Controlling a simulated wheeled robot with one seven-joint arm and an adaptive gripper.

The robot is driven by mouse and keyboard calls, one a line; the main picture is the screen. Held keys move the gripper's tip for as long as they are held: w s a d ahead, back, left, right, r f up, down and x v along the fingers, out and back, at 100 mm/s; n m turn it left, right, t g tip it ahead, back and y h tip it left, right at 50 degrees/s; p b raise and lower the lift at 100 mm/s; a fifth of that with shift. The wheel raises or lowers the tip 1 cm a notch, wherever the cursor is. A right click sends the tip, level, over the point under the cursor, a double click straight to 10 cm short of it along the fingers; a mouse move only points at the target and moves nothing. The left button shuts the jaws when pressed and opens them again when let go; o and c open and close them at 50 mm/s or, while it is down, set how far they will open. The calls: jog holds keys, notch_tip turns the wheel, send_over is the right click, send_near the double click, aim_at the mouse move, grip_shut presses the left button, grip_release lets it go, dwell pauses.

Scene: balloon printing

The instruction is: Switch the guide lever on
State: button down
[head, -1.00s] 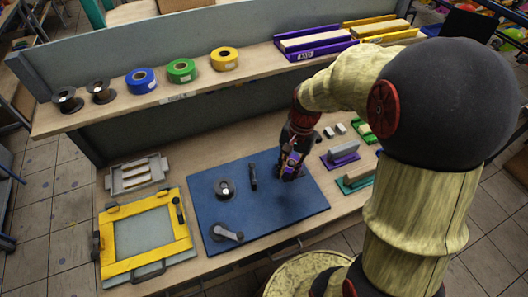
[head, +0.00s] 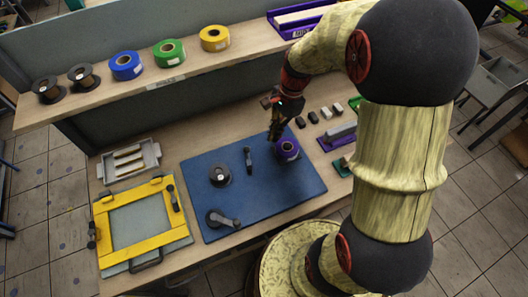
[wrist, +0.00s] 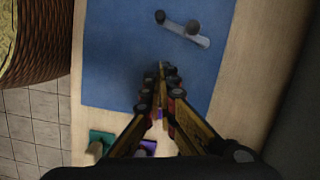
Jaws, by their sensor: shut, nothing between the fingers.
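A small upright-looking lever (head: 248,158) with a dark knob sits on the blue board (head: 210,238) near its back edge; it seems to be the lever with a pale bar in the wrist view (wrist: 180,30). A second lever (head: 224,220) with a grey arm lies near the front left of the board. I cannot tell from labels which is the guide lever. My gripper (head: 273,135) is shut and empty, above the board's back edge, right of the small lever and apart from it. In the wrist view its fingertips (wrist: 161,68) meet over the blue board.
A yellow frame (head: 140,255) lies left of the board. A shelf (head: 190,75) with tape rolls runs behind.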

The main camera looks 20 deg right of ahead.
aim_at(248, 155)
jog(key=b+x, duration=0.2)
jog(key=x, duration=0.8)
jog(key=shift+s+f, duration=0.15)
jog(key=shift+f, duration=0.05)
jog(key=a, duration=0.2)
jog(key=shift+s+a+r, duration=0.25)
jog(key=shift+a+r, duration=0.05)
jog(key=shift+s+a, duration=0.15)
jog(key=shift+a, duration=0.5)
jog(key=shift+a+m, duration=0.3)
jog(key=shift+m, duration=0.1)
